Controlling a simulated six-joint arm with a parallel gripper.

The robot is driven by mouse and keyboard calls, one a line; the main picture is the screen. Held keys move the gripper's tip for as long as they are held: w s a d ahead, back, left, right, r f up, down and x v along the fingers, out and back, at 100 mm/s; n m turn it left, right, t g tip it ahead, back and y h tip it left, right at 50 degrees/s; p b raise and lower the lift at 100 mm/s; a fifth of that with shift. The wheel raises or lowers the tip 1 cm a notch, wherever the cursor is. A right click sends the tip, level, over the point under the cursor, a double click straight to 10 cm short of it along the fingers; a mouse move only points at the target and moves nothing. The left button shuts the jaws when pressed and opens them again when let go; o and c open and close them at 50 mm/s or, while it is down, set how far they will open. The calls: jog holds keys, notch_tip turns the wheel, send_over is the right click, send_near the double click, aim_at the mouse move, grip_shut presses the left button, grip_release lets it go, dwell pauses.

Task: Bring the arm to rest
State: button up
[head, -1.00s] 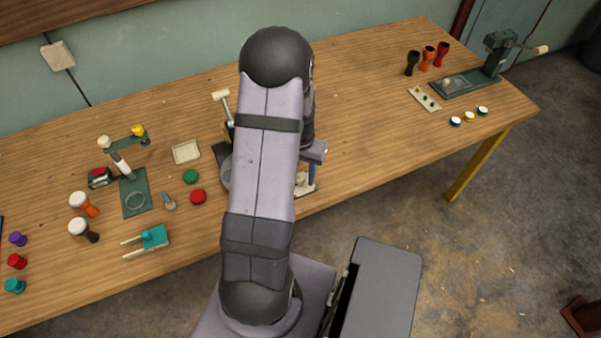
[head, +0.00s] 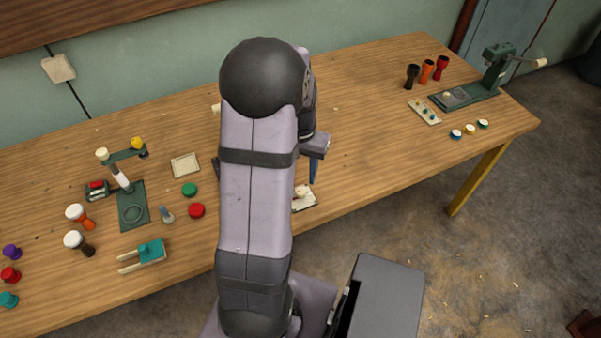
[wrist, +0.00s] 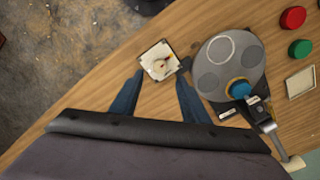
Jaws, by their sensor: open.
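My gripper (wrist: 158,84) is open and empty in the wrist view, its two blue fingers apart, above the bench near its front edge. A small white square tray (wrist: 149,70) with small items on it lies beyond and between the fingertips. In the head view, one blue finger of my gripper (head: 313,171) shows to the right of my raised arm, above the same white tray (head: 306,205). My arm hides the middle of the bench.
In the wrist view, a grey round station (wrist: 228,75) with circular pads stands right of the fingers. Red (head: 197,210) and green (head: 190,190) discs, a clamp stand (head: 133,205) and drums (head: 75,240) are at left. A lever press (head: 490,80) stands far right. The right-centre bench (head: 375,140) is clear.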

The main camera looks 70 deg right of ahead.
dwell(0.3)
jog(key=shift+a+f+n, duration=0.1)
jog(key=shift+n, duration=0.3)
jog(key=s+a+f+n+y, duration=0.1)
jog(key=a+f+y, duration=0.1)
jog(key=a, duration=0.7)
jog(key=w+a+r+n+h, duration=0.15)
jog(key=w+a+n, duration=0.35)
jog(key=a, duration=0.5)
jog(key=w+a+r+n, duration=0.3)
jog(key=w+a+n, duration=0.25)
jog(key=a, duration=0.35)
jog(key=w+a+r+n+h, duration=0.1)
jog(key=w+a+r+n, duration=0.1)
jog(key=w+a+n, duration=0.6)
jog(key=s+a+f+m+b, duration=0.1)
jog(key=f+b, duration=2)
jog(key=s+a+f+m+b, duration=0.1)
jog(key=s+f+b, duration=0.1)
jog(key=f+b, duration=1.9)
jog(key=shift+f, duration=0.4)
